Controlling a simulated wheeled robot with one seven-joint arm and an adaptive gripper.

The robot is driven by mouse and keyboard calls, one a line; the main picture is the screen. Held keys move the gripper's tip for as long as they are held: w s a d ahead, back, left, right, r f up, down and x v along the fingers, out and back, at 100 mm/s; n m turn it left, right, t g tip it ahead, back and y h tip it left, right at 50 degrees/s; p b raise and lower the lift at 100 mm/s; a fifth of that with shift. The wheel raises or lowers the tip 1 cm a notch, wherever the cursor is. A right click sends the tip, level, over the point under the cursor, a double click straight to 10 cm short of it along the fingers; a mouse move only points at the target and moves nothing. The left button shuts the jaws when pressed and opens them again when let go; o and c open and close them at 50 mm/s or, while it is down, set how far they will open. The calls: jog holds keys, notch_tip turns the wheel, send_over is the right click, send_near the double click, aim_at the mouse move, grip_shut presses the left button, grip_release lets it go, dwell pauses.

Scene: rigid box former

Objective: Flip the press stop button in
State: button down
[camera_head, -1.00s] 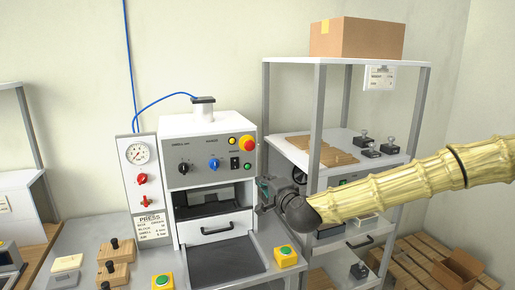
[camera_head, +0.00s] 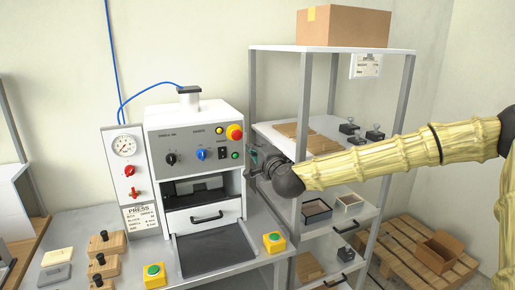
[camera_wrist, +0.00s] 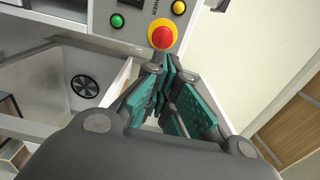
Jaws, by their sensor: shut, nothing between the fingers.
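In the wrist view the stop button (camera_wrist: 162,35) is at top centre, just beyond the fingertips. My gripper (camera_head: 252,164) is at the press's right side, below and right of the button. In the wrist view my gripper (camera_wrist: 166,75) has its teal finger pads together with nothing between them. I see no clear contact with the button.
The panel also has a green button (camera_head: 235,155), a yellow lamp (camera_head: 219,131) and knobs. A metal shelf (camera_head: 330,48) with boxes stands close on the right. Two yellow button boxes (camera_head: 274,242) sit at the table front. A gauge panel (camera_head: 128,160) is left of the press.

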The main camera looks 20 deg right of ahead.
aim_at(236, 134)
jog(key=w+p, duration=0.4)
jog(key=w, duration=0.6)
jog(key=shift+w+a+p, duration=0.2)
jog(key=shift+p, duration=0.2)
jog(key=shift+f, duration=0.1)
